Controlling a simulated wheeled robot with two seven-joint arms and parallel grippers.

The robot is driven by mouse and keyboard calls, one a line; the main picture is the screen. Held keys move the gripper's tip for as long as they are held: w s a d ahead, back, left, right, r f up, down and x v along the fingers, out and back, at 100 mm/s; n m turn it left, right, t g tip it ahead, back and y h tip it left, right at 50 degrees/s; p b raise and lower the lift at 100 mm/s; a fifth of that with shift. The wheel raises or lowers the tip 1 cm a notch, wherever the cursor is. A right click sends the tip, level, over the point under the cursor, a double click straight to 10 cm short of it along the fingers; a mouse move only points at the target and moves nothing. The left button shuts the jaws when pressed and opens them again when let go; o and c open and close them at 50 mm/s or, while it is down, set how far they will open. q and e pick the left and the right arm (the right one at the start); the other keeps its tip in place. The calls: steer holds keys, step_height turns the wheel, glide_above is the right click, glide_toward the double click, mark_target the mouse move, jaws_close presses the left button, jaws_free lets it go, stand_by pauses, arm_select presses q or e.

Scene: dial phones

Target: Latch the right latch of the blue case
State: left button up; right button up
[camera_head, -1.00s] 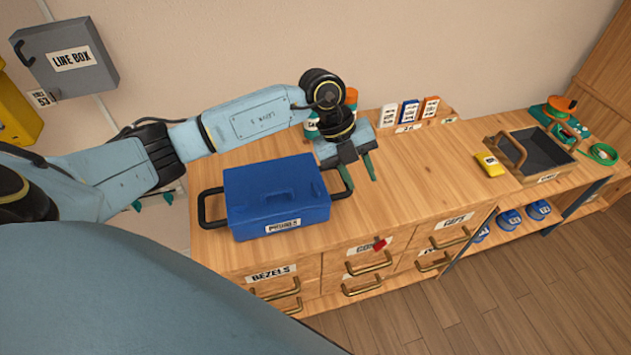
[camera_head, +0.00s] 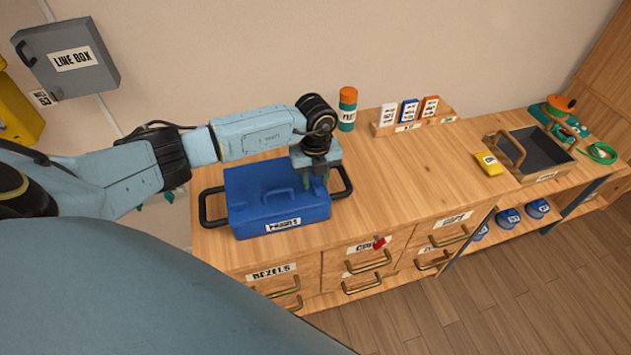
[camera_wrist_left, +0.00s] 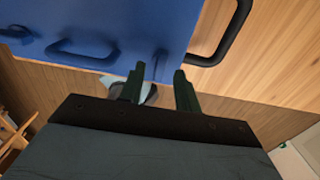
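The blue case (camera_head: 270,198) stands closed on the wooden counter, with a top handle (camera_head: 280,194), a front label (camera_head: 283,225) and black side handles. My left gripper (camera_head: 316,181) is over the right end of its lid, pointing down. In the left wrist view, its two green fingers (camera_wrist_left: 159,76) are apart with nothing held between them. The fingertips are by the edge of the blue case (camera_wrist_left: 110,25), and contact cannot be told. One black side handle (camera_wrist_left: 228,35) shows there. My right gripper is not in view.
An orange-capped container (camera_head: 347,110) and a card rack (camera_head: 408,122) stand behind the case. The counter (camera_head: 400,180) between is clear. Drawers with handles are below.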

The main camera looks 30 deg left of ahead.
arm_select(q)
steer(key=shift+f, duration=0.95)
steer(key=shift+c, duration=0.2)
jaws_close()
